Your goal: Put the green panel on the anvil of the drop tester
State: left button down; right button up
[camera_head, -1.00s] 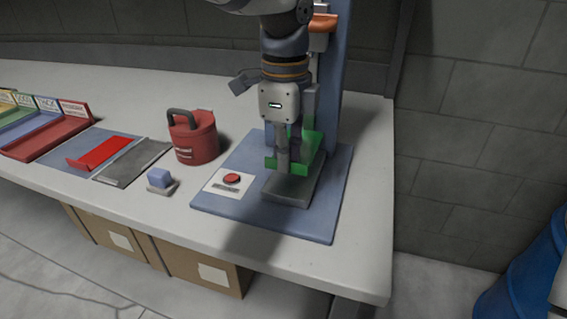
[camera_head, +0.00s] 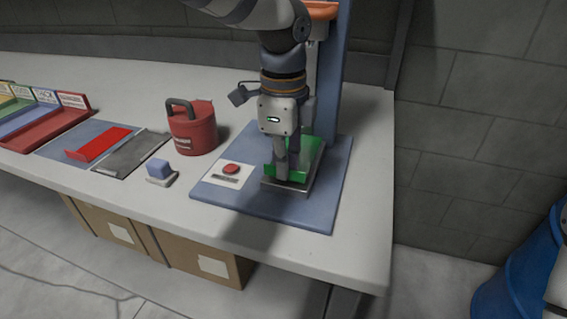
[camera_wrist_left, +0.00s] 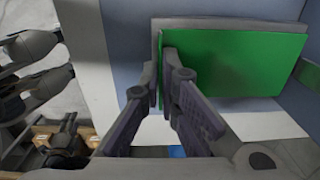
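The green panel (camera_head: 310,150) is at the grey anvil (camera_head: 299,189) of the drop tester, low over or on its top; I cannot tell if it rests there. In the left wrist view the panel (camera_wrist_left: 240,62) has a broad flat face and a turned-up lip, with a grey anvil edge (camera_wrist_left: 215,22) showing past it. My left gripper (camera_head: 287,170) points down above the anvil. In the left wrist view its fingers (camera_wrist_left: 168,68) are closed on the panel's lip. The gripper hides part of the panel and anvil. I cannot make out my right gripper.
A red button (camera_head: 231,169) sits on the tester's blue base (camera_head: 262,204), left of the anvil. The tester's column (camera_head: 333,80) stands behind. A red canister (camera_head: 193,130), a blue block (camera_head: 158,169) and a red panel (camera_head: 98,145) lie left. The front right tabletop is clear.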

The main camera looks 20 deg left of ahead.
pick_arm(q)
jog(key=shift+f, duration=0.6)
jog(key=c, duration=1.7)
grip_release()
